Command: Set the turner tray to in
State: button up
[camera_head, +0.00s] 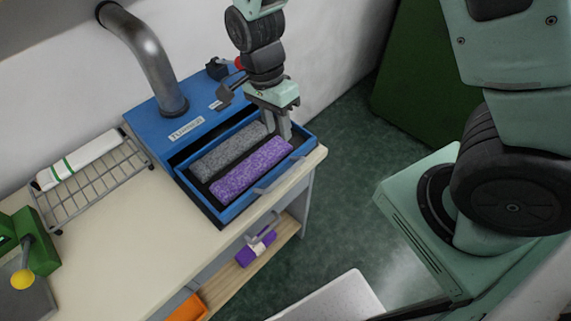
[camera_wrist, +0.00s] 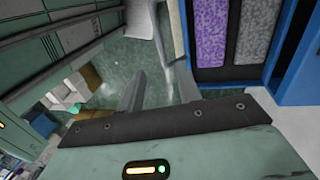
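The turner (camera_head: 165,125) is a blue box with a label on its front and a metal duct rising from its top. Its blue tray (camera_head: 228,216) is slid out toward the counter's front edge and holds a grey speckled piece (camera_head: 228,150) and a purple speckled piece (camera_head: 250,172). A grey bar handle (camera_head: 282,177) is on the tray's front. My gripper (camera_head: 277,132) is over the tray's far front corner, fingers pointing down. In the wrist view my gripper (camera_wrist: 156,92) has its fingers apart with nothing seen between them; the tray wall (camera_wrist: 185,35) is just right of them. Contact is unclear.
A wire rack (camera_head: 95,180) with a white, green-striped roll (camera_head: 78,160) stands left of the turner. A green device with a yellow knob (camera_head: 22,279) is at the far left. Below the counter, a shelf holds a purple item (camera_head: 256,247) and an orange bin (camera_head: 188,308).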

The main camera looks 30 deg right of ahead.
aim_at(287, 172)
jog(key=p+x, duration=0.2)
jog(key=x, duration=1.1)
jog(key=shift+p, duration=0.3)
grip_shut()
